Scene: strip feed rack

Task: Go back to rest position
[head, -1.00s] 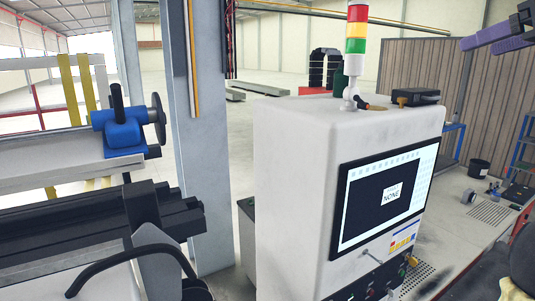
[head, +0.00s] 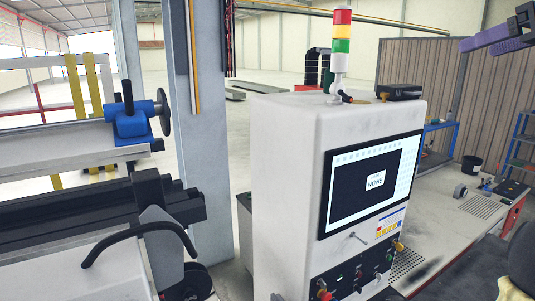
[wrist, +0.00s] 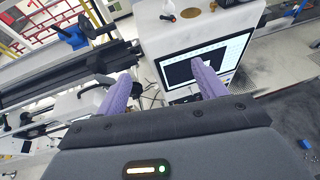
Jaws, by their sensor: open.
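My gripper (wrist: 162,70) shows in the wrist view with its two purple fingers spread apart and nothing between them. Beyond the fingers are the white control cabinet (wrist: 152,40) and its screen (wrist: 180,68). In the head view my gripper (head: 482,43) is at the upper right edge, held high in front of the wood-panelled wall and partly cut off by the frame. It is to the right of the cabinet (head: 283,170), apart from it. The cabinet's screen (head: 345,210) reads "NONE".
A feed machine with a dark rail (head: 70,220) and a blue clamp (head: 131,122) stands on the left. A grey column (head: 205,180) rises beside it. A signal tower (head: 341,40) tops the cabinet. A workbench (head: 440,210) stands at the right.

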